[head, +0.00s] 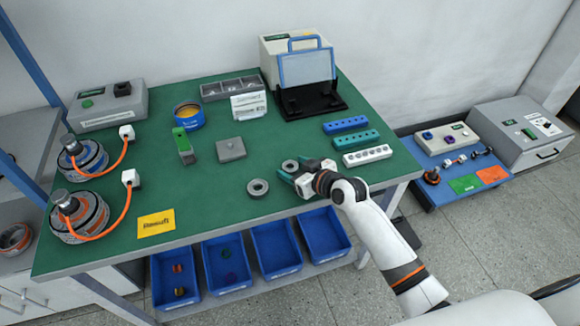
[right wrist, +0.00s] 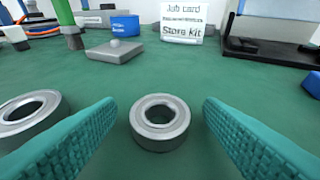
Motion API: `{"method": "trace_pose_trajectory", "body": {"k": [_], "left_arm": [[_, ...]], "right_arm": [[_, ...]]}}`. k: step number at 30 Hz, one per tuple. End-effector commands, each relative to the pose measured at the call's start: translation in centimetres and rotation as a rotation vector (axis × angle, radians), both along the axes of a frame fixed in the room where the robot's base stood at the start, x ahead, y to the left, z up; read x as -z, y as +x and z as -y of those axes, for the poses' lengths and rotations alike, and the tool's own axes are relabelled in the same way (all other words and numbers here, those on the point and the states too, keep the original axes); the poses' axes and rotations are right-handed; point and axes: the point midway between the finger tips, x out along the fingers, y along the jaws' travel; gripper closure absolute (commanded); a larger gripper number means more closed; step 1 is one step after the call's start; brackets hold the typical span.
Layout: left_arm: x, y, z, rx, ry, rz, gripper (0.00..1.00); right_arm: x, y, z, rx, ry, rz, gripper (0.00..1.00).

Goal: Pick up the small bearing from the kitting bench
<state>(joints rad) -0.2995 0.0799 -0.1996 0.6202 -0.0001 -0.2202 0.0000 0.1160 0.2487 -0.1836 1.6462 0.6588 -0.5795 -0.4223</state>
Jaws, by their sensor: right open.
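The small bearing (head: 288,165), a grey metal ring, lies flat on the green bench top (head: 215,205). In the right wrist view the small bearing (right wrist: 160,142) sits midway between my fingers, just beyond or level with their tips. My right gripper (head: 287,176) is open and empty, low over the bench, with a teal ribbed finger on either side (right wrist: 160,120). It does not visibly touch the ring. A larger bearing (head: 257,193) lies to the left; it also shows outside my left-hand finger in the right wrist view (right wrist: 35,128). My left gripper is not in view.
A grey block with a knob (head: 231,150), a green-handled tool (head: 183,146) and a job card (head: 249,105) stand farther back. Blue, teal and white racks (head: 367,156) lie to the right. Blue bins (head: 275,250) sit below the front edge. Two hub motors (head: 80,217) are at left.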

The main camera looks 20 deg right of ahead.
Motion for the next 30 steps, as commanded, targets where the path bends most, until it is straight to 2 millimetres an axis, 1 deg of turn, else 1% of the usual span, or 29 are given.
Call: {"method": "trace_pose_trajectory", "body": {"k": [6,7,14,15,16,22,24,26,29,30], "left_arm": [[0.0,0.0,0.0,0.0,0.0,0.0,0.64],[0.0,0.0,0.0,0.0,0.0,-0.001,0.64],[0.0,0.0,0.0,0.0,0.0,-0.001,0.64],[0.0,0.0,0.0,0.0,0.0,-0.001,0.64],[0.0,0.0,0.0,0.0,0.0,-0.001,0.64],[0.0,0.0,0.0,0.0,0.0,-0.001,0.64],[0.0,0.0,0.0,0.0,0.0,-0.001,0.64],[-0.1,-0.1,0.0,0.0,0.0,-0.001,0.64],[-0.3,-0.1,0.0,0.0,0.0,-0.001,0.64],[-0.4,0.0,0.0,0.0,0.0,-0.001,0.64]], "right_arm": [[0.1,0.1,-0.1,0.0,0.0,0.0,0.38],[0.1,0.1,-0.1,0.0,0.001,0.0,0.4],[0.1,0.1,0.0,0.0,0.001,0.0,0.77],[0.1,0.1,0.0,0.0,0.001,0.0,0.84],[0.1,0.1,0.0,0.0,0.001,0.0,0.87],[0.0,0.1,0.0,0.0,0.001,0.0,0.87],[-0.4,0.1,0.0,0.0,0.001,0.002,0.87],[-1.1,0.1,-0.1,-0.001,0.002,0.003,0.87],[-2.8,0.2,0.0,-0.001,0.0,0.005,0.87],[-3.7,0.2,-0.1,-0.001,0.0,0.008,0.87]]}}
